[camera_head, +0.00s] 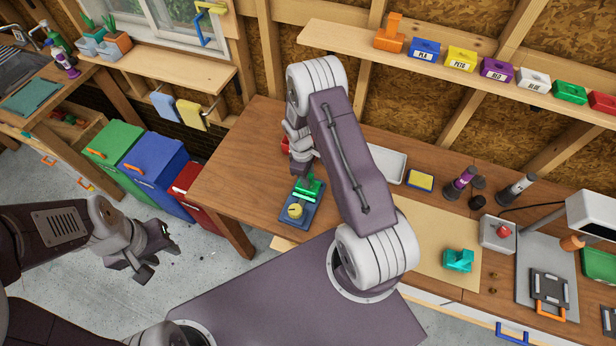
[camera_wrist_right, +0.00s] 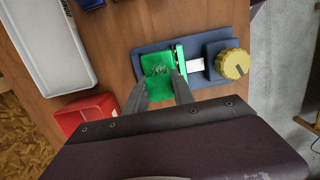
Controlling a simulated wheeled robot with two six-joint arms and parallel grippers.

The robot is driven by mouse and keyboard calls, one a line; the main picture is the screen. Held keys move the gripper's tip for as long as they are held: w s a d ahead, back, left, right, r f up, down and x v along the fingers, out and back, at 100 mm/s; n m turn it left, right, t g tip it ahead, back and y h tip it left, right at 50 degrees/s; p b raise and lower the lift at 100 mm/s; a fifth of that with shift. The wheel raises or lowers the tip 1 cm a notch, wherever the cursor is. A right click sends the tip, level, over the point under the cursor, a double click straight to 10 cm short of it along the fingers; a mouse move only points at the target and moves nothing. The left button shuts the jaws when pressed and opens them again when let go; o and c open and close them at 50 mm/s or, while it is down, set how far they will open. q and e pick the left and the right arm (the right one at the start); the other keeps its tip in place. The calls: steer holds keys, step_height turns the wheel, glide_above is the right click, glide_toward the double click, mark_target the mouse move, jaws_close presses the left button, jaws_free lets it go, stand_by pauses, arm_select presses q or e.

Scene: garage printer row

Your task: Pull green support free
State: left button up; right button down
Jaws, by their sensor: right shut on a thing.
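The green support (camera_head: 309,189) is at the blue-grey base plate (camera_head: 286,217) with a yellow knob (camera_head: 296,211), on the wooden bench. In the right wrist view the green piece (camera_wrist_right: 158,64) lies between the fingertips of my right gripper (camera_wrist_right: 160,84), which is shut on it. A thin green bar (camera_wrist_right: 180,54) stands beside it, next to a pale slide and the yellow knob (camera_wrist_right: 234,64). I cannot tell whether the green piece is apart from the bar. My left gripper (camera_head: 156,258) is open and empty, over the floor at the left.
A red bin (camera_wrist_right: 88,114) and a pale tray (camera_wrist_right: 50,45) are near the plate. A teal part (camera_head: 458,260) sits on the tan mat (camera_head: 425,235) at right. Green, blue and red cabinets stand left of the bench. Bare bench lies left of the plate.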

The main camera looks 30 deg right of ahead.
steer(key=shift+r+p, duration=3.6)
steer(key=shift+r, duration=1)
steer(key=shift+f, duration=0.1)
steer(key=shift+s, duration=0.1)
